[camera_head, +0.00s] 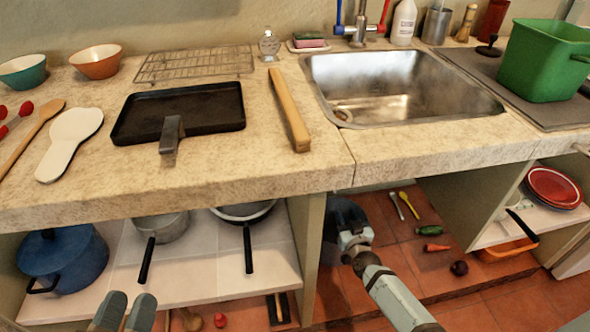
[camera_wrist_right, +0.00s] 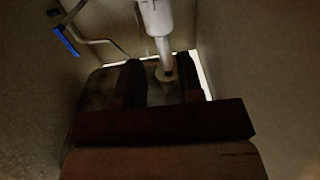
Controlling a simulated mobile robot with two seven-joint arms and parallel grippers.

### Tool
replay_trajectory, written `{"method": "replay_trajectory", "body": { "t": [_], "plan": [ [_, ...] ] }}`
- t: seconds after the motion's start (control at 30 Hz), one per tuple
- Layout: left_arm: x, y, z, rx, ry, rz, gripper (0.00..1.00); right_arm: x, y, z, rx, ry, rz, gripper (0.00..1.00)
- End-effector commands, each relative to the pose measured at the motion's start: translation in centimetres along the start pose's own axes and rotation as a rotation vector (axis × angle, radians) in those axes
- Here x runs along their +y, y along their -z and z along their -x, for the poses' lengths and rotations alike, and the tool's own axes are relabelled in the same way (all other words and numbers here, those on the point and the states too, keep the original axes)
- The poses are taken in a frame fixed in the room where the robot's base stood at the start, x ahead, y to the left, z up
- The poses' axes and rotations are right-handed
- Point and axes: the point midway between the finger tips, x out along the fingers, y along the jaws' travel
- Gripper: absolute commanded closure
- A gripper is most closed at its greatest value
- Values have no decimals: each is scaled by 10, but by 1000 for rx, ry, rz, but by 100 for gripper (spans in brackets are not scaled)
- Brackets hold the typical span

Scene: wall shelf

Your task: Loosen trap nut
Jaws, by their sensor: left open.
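A white drain fitting (camera_wrist_right: 156,16) shows at the top of the right wrist view, with a narrower pale pipe (camera_wrist_right: 163,52) running down from it. I cannot make out the trap nut for certain in the dim picture. My right gripper (camera_wrist_right: 160,78) has its two dark fingers apart, with the lower pipe end showing between them and gaps on both sides; I cannot tell whether they touch it. In the head view my right arm reaches into the space under the sink (camera_head: 395,85), and its fingertips are hidden. My left gripper (camera_head: 124,308) is open and empty before the lower shelf.
Thin bent pipework with a blue handle (camera_wrist_right: 65,40) lies left of the fitting. Cabinet walls close in on both sides. A blue pot (camera_head: 62,262) stands on the lower shelf (camera_head: 190,285).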

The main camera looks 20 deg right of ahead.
Motion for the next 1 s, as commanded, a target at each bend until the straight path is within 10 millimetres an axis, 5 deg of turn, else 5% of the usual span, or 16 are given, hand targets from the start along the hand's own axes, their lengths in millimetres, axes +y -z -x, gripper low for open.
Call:
{"method": "replay_trajectory", "body": {
  "t": [0.27, 0.7, 1.0],
  "plan": [
    [-1, -10, 1, -28, -1, 9, 57, 14, -16, -19, -13, -47, 0, 66],
    [-8, -62, 5, -197, -19, 13, 57, 17, -18, -108, -13, -43, -1, 66],
    [-12, -70, 4, -217, -27, -20, 57, 18, -16, -137, -14, -43, 0, 66]
  ]
}}
